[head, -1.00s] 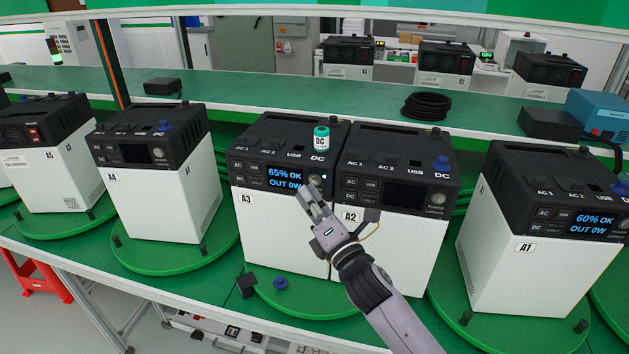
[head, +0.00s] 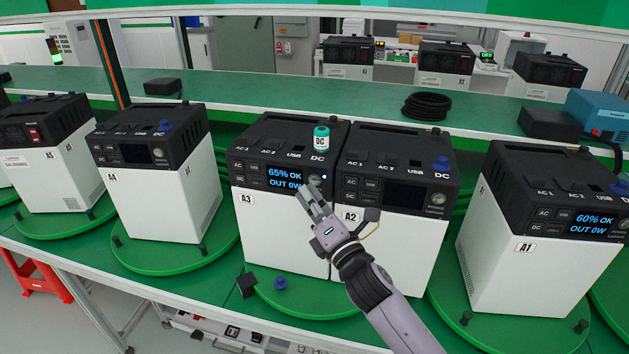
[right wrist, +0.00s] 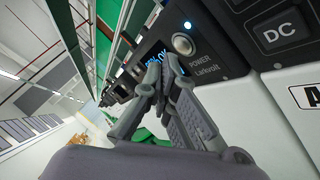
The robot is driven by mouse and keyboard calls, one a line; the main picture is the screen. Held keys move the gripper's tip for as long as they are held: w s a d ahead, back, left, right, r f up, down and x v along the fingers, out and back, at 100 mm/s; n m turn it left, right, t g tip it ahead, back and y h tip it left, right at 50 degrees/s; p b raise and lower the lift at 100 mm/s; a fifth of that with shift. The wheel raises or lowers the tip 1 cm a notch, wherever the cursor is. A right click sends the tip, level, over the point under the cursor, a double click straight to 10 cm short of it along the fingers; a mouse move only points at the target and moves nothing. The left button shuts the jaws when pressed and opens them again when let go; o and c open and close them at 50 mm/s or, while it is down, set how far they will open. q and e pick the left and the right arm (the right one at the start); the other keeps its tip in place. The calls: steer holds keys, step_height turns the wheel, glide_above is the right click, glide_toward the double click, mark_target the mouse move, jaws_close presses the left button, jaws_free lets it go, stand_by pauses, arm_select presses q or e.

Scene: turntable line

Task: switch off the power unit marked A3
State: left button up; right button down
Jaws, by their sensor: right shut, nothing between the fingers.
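The power unit marked A3 (head: 262,226) is a white box with a black top, and its lit screen (head: 284,178) reads 65% OK, OUT 0W. Its round power button (right wrist: 183,44) has a pale, bright rim in the right wrist view, above the word POWER. A small blue light shows beside the button in the head view. My right gripper (head: 307,193) is shut and empty in front of A3's panel, just below the button. In the right wrist view its fingertips (right wrist: 163,75) look close to the panel and below the button; I cannot tell if they touch. My left gripper is out of view.
Unit A2 (head: 385,238), with a dark screen, stands close to the right of A3. Unit A1 (head: 520,262), with a lit screen, is farther right, and A4 (head: 160,215) is to the left. A teal-and-white DC cylinder (head: 321,138) stands on A3's top.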

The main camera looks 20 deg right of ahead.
stand_by(0.5)
steer(key=shift+w+d, duration=0.25)
steer(key=shift+w, duration=0.1)
steer(key=shift+w+d, duration=0.2)
steer(key=shift+w, duration=0.05)
stand_by(0.8)
steer(key=shift+a, duration=0.1)
steer(key=shift+s+a, duration=0.35)
steer(key=shift+s, duration=0.3)
steer(key=shift+s+a+p, duration=0.2)
steer(key=shift+s+a, duration=0.5)
steer(key=shift+s, duration=0.35)
steer(key=shift+s+a+p, duration=0.15)
steer(key=shift+s+a, duration=0.55)
steer(key=shift+s, duration=0.3)
